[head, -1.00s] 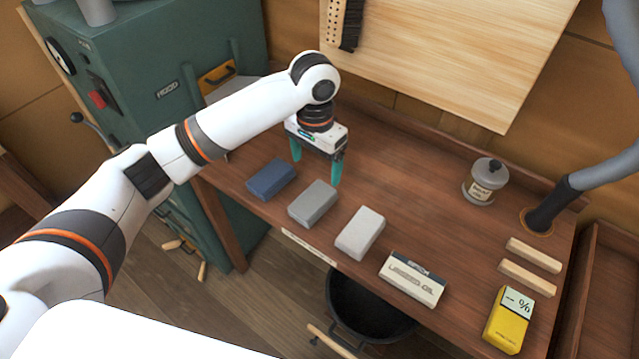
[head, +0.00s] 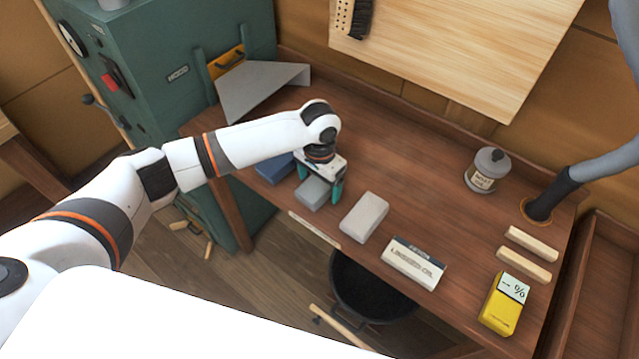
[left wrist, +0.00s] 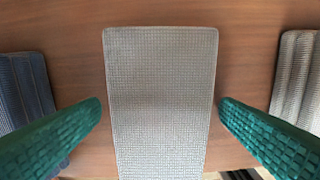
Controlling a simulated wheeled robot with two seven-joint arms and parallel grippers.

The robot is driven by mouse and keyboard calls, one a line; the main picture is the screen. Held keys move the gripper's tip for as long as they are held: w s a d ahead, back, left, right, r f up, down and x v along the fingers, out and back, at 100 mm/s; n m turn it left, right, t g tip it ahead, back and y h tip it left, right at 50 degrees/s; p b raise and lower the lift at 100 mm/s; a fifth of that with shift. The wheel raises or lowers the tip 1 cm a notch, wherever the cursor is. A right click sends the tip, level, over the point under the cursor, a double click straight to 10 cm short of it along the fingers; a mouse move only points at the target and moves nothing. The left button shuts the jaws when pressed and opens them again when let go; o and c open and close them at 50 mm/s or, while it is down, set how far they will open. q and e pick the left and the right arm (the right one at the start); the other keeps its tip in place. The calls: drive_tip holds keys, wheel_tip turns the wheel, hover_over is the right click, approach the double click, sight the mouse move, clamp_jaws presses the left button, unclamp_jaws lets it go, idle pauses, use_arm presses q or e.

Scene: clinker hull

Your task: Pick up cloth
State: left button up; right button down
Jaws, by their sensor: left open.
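Three folded cloths lie in a row along the front of the wooden bench: a blue one (head: 273,168), a grey one (head: 311,194) and a pale grey one (head: 364,217). My left gripper (head: 318,189) is open and low over the grey cloth, partly hiding it. In the left wrist view the grey cloth (left wrist: 160,80) lies between the two green fingers (left wrist: 160,105), with a gap on each side. The blue cloth (left wrist: 25,85) shows at the left edge there and the pale one (left wrist: 298,75) at the right. My right gripper is out of view.
To the right on the bench (head: 420,190) are a labelled box (head: 413,262), a yellow meter (head: 505,302), two wood strips (head: 527,255), a jar (head: 487,170) and a grey hose (head: 550,195). A grey metal sheet (head: 262,88) is behind my arm. The bench middle is clear.

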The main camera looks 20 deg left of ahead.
sight(319, 183)
use_arm(q)
drive_tip(key=c, duration=1.1)
drive_tip(key=shift+o, duration=0.2)
wheel_tip(319, 183, up, 10)
drive_tip(key=b, duration=0.1)
